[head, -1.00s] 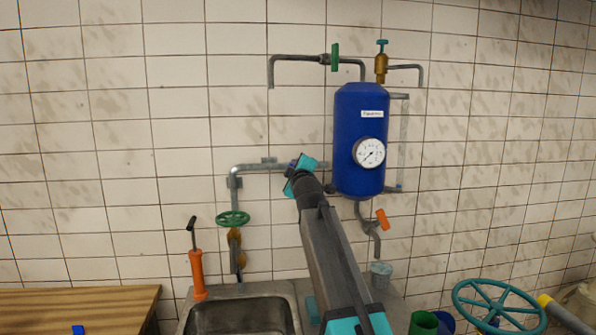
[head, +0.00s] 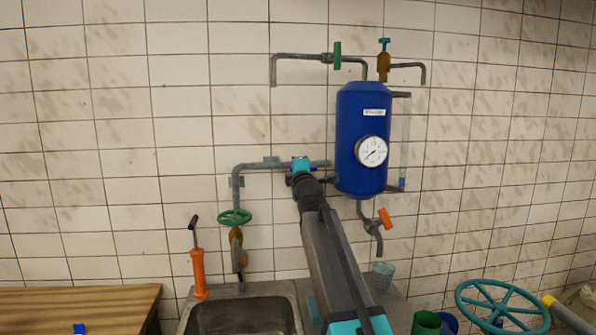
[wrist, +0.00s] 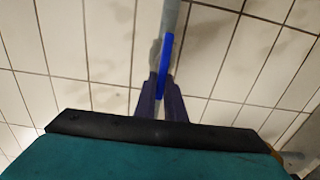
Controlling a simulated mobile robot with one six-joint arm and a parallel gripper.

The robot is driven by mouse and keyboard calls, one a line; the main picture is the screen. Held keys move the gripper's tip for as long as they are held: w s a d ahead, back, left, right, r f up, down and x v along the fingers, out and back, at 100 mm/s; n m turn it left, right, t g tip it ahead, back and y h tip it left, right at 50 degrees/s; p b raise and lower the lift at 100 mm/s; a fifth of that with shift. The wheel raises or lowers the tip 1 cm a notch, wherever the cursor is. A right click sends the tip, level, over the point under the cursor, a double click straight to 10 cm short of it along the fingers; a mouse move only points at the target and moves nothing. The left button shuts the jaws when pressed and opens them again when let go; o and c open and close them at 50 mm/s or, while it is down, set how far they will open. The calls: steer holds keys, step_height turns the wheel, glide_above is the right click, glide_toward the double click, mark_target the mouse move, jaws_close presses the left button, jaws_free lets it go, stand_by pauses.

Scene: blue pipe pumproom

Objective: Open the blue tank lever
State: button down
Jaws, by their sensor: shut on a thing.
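The blue tank (head: 348,125) hangs on the tiled wall, with a round white gauge (head: 371,151) on its front. A grey pipe (head: 255,167) runs into its left side. The blue lever (wrist: 165,62) shows in the wrist view, lying nearly in line with the pipe (wrist: 171,14). My gripper (wrist: 161,88) is shut on the lever, its dark fingers either side of it. In the head view my gripper (head: 302,168) is at the pipe just left of the tank and hides most of the lever.
A green handwheel (head: 235,217) is on the pipe's lower left. An orange-handled tap (head: 385,218) hangs under the tank. A sink (head: 242,316), an orange pump (head: 198,273) and a large teal wheel (head: 502,306) stand below. The wall left of the pipe is clear.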

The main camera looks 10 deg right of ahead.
steer(key=c, duration=1.8)
jaws_free()
steer(key=shift+c, duration=0.2)
steer(key=shift+s, duration=0.1)
steer(key=s+b, duration=0.2)
steer(key=s, duration=1.1)
steer(key=shift+s+b, duration=0.35)
steer(key=shift+b, duration=0.05)
steer(key=shift+f, duration=0.15)
